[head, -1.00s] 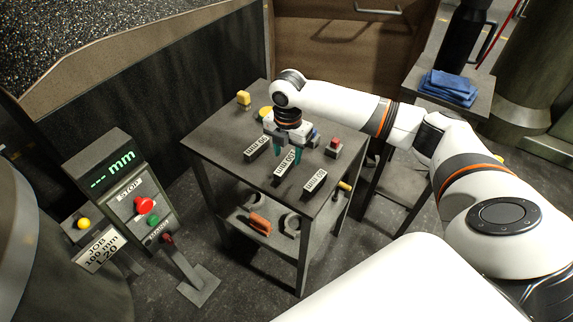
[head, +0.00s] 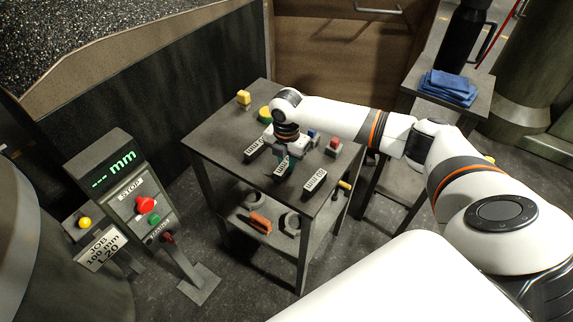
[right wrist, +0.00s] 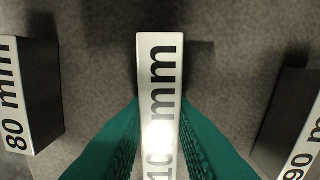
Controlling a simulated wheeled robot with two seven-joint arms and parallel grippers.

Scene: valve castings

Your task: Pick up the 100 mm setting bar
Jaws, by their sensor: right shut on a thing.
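The 100 mm setting bar is the middle one of three dark bars with white labels on the small grey table (head: 225,135). In the right wrist view the bar (right wrist: 160,70) stands between two green finger pads, its label partly washed out by glare and reading "10", then "mm". My right gripper (head: 287,167) is shut on this bar. I cannot tell whether its underside touches the tabletop. The 80 mm bar (right wrist: 28,95) is on the left in that view and the 90 mm bar (right wrist: 290,125) on the right, both apart from the fingers. My left gripper is not in view.
A yellow block (head: 243,97), a green-and-yellow round thing and a red-topped block (head: 333,146) are also on the table. The lower shelf holds an orange-handled thing (head: 260,223) and rings. A control stand (head: 140,200) with red and green buttons is at left.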

